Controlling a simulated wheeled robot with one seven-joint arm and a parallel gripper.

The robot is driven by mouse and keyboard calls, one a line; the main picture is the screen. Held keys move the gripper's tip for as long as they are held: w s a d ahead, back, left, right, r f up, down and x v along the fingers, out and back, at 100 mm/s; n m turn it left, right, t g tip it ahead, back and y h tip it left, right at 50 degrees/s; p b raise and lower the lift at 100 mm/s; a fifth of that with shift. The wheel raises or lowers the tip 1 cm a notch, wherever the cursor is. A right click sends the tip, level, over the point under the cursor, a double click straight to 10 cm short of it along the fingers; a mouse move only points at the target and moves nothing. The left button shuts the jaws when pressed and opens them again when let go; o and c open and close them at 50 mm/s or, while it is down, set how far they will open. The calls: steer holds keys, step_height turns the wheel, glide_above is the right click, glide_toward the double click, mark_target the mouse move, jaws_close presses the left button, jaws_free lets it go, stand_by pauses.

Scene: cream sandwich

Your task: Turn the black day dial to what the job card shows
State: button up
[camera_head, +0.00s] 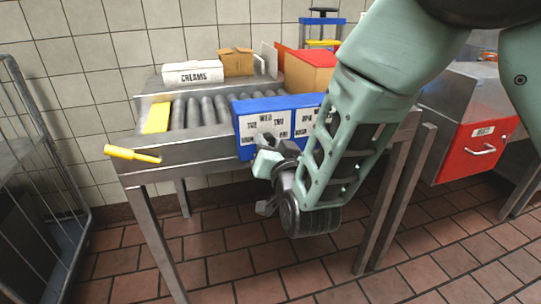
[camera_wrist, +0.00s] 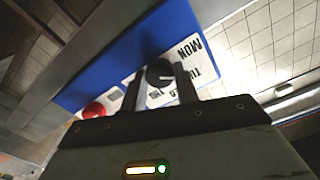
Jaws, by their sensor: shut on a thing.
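The black day dial (camera_wrist: 158,71) sits between my two fingers in the wrist view. A pale mark shows on its face; I cannot tell which day it points at. My gripper (camera_wrist: 160,86) is shut on the dial. In the head view my gripper (camera_head: 267,146) is at the left white face of the blue panel (camera_head: 243,106). Day labels WED, TUE, THU, MON and FRI ring that face; the gripper covers most of the dial. I cannot make out a job card.
The panel stands at the front of a roller conveyor (camera_head: 206,110). A red dome (camera_wrist: 94,110) is on the panel. A yellow handle (camera_head: 132,154) juts out at left. A CREAMS box (camera_head: 193,72) and a cardboard box (camera_head: 237,61) stand behind. A red drawer (camera_head: 478,149) is at right.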

steer(key=shift+m+b, duration=1)
steer(key=shift+m, duration=0.1)
steer(key=o, duration=1)
steer(key=shift+c, duration=0.2)
steer(key=p+v, duration=1.4)
steer(key=v, duration=0.3)
steer(key=shift+s+p, duration=0.25)
steer(key=shift+p, duration=0.15)
steer(key=shift+d+r, duration=0.1)
